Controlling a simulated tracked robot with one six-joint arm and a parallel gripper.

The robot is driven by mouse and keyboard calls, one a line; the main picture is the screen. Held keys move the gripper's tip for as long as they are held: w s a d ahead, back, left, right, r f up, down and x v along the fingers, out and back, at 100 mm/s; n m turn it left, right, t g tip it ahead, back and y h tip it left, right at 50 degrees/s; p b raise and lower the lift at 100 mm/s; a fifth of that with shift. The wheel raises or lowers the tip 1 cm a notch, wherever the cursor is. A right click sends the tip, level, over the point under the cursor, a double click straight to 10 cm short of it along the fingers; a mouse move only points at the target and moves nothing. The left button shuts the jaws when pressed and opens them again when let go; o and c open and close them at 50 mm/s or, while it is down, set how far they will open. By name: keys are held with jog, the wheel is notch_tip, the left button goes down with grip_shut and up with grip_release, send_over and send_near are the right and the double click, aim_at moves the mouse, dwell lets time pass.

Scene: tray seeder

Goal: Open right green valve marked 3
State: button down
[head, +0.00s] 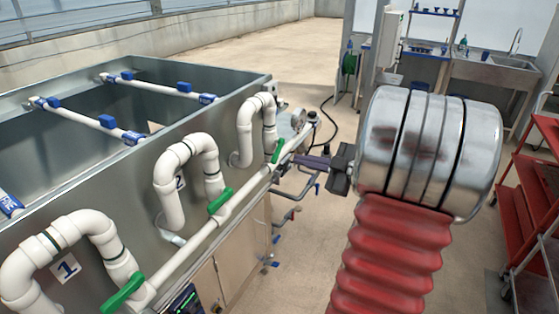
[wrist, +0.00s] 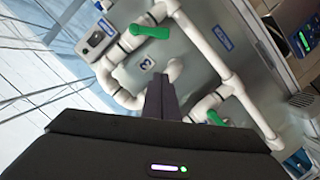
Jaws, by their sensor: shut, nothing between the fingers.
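The green valve handle marked 3 (head: 277,151) is the farthest of the green handles in the head view, at the foot of the far white pipe loop. In the wrist view the same handle (wrist: 150,31) shows at upper centre, near the label 3 (wrist: 147,64). My gripper (head: 302,159) is shut and empty. In the head view it appears just right of this handle. In the wrist view its closed fingers (wrist: 160,84) point at the panel below the label, apart from the handle in the picture. Actual contact cannot be told.
Other green handles are on loop 2 (head: 220,200) and loop 1 (head: 122,293). A white pipe (head: 200,243) runs along the grey tank's front. A gauge (head: 299,118) is behind the gripper. A red cart (head: 525,190) stands at right, with open floor between.

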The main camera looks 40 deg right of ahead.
aim_at(278, 156)
jog(key=shift+w, duration=0.1)
jog(key=w+f, duration=0.5)
jog(key=w, duration=0.5)
jog(key=shift+w+d, duration=0.15)
jog(key=shift+d, duration=0.15)
